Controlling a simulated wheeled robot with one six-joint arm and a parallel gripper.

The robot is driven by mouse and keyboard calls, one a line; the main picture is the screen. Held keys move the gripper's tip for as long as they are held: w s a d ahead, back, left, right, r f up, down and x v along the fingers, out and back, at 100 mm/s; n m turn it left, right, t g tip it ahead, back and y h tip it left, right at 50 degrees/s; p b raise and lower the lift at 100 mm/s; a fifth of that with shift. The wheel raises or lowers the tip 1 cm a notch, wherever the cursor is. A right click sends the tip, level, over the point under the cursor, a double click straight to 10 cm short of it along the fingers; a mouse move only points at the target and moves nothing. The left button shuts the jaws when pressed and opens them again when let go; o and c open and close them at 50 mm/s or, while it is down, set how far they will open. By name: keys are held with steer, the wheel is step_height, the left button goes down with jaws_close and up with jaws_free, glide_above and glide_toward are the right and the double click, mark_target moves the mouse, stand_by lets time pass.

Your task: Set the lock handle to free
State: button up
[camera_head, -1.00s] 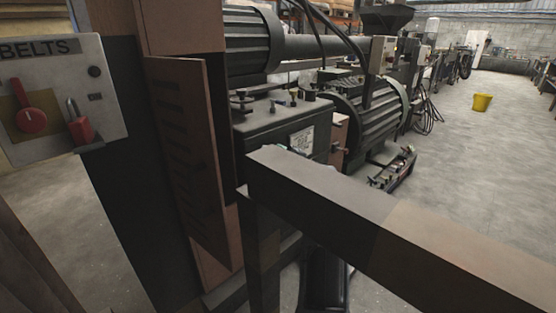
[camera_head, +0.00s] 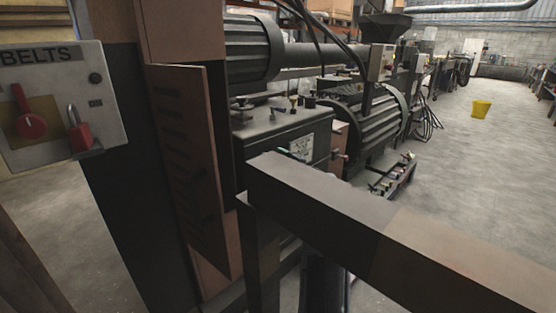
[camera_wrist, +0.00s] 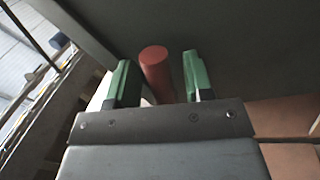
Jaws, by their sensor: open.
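In the wrist view, my gripper (camera_wrist: 160,80) is open, with its two green fingers apart. A red cylinder with a rounded end (camera_wrist: 155,68), possibly the lock handle, lies between the fingers. Gaps show on both sides of it, and its lower part is hidden by the gripper body. I cannot tell how deep it sits between the fingers. The head view does not show my gripper or clearly identify this handle.
In the head view, a BELTS panel (camera_head: 62,62) with a red rotary switch (camera_head: 31,124) and red padlock (camera_head: 80,137) is at left. A thick beam (camera_head: 320,195) crosses the front. Machinery (camera_head: 285,135) stands behind it. Open floor with a yellow bucket (camera_head: 481,109) lies right.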

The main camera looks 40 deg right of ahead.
steer(key=shift+s, duration=0.15)
steer(key=s+f+p, duration=0.2)
steer(key=s, duration=1.1)
steer(key=shift+s+d+f, duration=0.15)
steer(key=shift+d+f, duration=0.15)
steer(key=shift+d, duration=0.1)
